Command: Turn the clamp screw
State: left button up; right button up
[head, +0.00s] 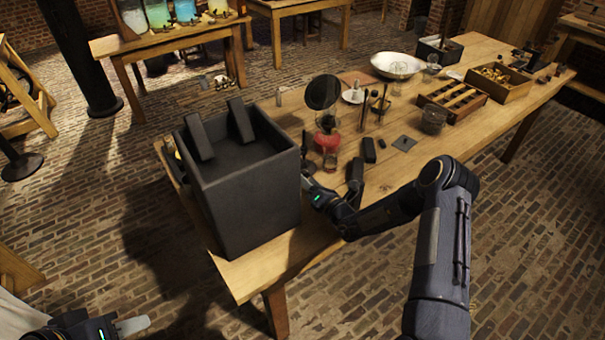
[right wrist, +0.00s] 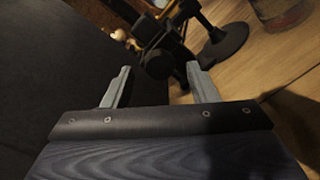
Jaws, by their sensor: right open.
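My right gripper (head: 306,182) is low beside the right wall of a large dark box (head: 255,190) on the near end of the wooden table. In the right wrist view the right gripper (right wrist: 160,84) is open, its two pale fingers apart with nothing between them. Beyond the fingertips is a dark clamp-like fitting (right wrist: 160,58) beside a stand with a round black base (right wrist: 230,45). I cannot make out for certain which part is the clamp screw. My left gripper (head: 130,326) is at the bottom left of the head view, away from the table; its opening is unclear.
A round black disc (head: 322,92) stands above a red piece (head: 327,140) near the box. Dark blocks, a white bowl (head: 397,65) and wooden trays (head: 452,101) occupy the table (head: 400,180) farther back. Its front edge right of my arm is clear.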

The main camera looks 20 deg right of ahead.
jog(key=shift+x, duration=1.7)
jog(key=shift+c, duration=0.3)
jog(key=c, duration=0.9)
